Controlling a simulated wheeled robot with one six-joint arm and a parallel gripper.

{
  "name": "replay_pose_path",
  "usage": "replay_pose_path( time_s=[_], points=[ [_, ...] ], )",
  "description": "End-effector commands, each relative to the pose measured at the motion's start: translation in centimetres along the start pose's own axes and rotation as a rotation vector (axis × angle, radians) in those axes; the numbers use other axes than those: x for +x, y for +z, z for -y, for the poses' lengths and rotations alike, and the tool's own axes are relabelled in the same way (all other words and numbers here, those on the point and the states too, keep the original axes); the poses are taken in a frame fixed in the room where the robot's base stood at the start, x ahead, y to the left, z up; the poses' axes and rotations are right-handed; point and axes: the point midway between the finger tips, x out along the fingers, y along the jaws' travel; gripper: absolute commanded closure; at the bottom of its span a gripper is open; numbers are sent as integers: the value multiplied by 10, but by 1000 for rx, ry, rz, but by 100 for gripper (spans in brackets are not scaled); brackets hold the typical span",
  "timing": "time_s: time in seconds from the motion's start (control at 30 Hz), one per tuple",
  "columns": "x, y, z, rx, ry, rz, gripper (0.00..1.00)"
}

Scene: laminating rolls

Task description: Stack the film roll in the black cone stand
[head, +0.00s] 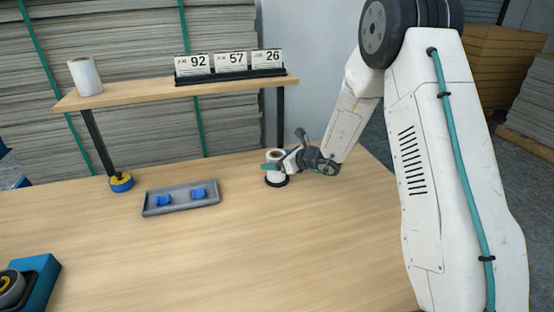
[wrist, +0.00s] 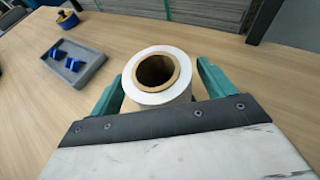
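A white film roll (wrist: 181,94) with a brown cardboard core stands upright between the teal fingers of my gripper (wrist: 160,84) in the wrist view. The fingers lie close on both sides; I cannot tell whether they press on it. In the head view the film roll (head: 275,156) is partly hidden by my gripper (head: 284,164). The black base of the cone stand (head: 276,183) shows directly under it. I cannot tell whether the roll is fully seated, and the cone is hidden. Another white roll (head: 85,76) stands on the shelf's left end.
A wooden shelf (head: 140,93) with number cards (head: 230,63) spans the back of the table (head: 250,250). A teal tape dispenser (head: 38,285) is front left. The table's middle is clear.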

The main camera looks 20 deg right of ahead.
Motion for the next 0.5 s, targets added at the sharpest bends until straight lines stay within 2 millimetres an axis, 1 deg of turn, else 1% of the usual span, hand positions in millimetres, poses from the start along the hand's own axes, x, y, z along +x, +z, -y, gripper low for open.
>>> replay_pose_path(
  time_s=[0.27,0.37,0.47,0.5],
  points=[
    [0,1,0,-1,0,0,19],
    [-3,8,0,-3,-1,2,19],
    [-17,7,1,0,-3,1,19],
    [-26,7,1,0,-3,1,19]
  ],
)
